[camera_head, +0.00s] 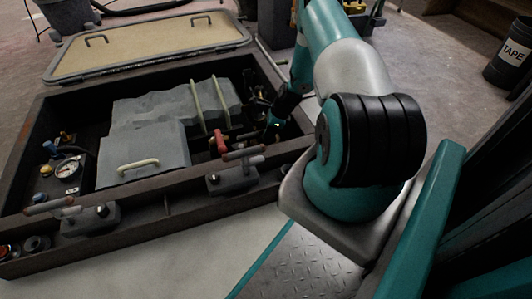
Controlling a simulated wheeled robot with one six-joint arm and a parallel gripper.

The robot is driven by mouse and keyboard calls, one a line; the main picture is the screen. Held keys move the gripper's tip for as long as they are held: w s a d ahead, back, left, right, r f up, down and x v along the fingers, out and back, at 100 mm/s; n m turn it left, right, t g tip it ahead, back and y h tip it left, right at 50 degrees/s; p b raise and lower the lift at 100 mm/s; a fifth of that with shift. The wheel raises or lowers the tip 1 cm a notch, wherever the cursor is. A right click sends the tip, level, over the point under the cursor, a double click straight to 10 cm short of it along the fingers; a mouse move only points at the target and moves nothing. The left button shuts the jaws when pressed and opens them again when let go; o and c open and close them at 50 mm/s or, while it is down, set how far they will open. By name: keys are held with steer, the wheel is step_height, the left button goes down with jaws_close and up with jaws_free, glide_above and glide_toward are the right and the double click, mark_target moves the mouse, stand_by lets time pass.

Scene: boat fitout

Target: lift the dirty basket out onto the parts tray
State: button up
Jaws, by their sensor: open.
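My gripper (273,124) reaches down into the right end of an open engine bay (172,187). It is small and dark here, and its fingers are hard to make out; nothing shows held in it. It is close to a red lever or valve handle (219,144) and some dark fittings. I cannot pick out the dirty basket; the area around my gripper is dark and partly covered by my arm. I cannot identify the parts tray with certainty in this view.
A grey engine cover (145,150) with pale handles fills the bay's middle. A pressure gauge (68,168) is at left. Clamp-like latches (233,179) line the front rim. The hatch lid (150,45) lies behind. A TAPE bin (510,55) stands far right.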

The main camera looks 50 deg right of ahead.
steer(key=b+x, duration=0.1)
steer(key=x, duration=0.2)
steer(key=shift+s, duration=0.15)
steer(key=shift+r, duration=0.1)
steer(key=shift+c, duration=0.4)
jaws_close()
step_height(320, 180, up, 28)
steer(key=p, duration=1.4)
steer(key=shift+p, duration=0.3)
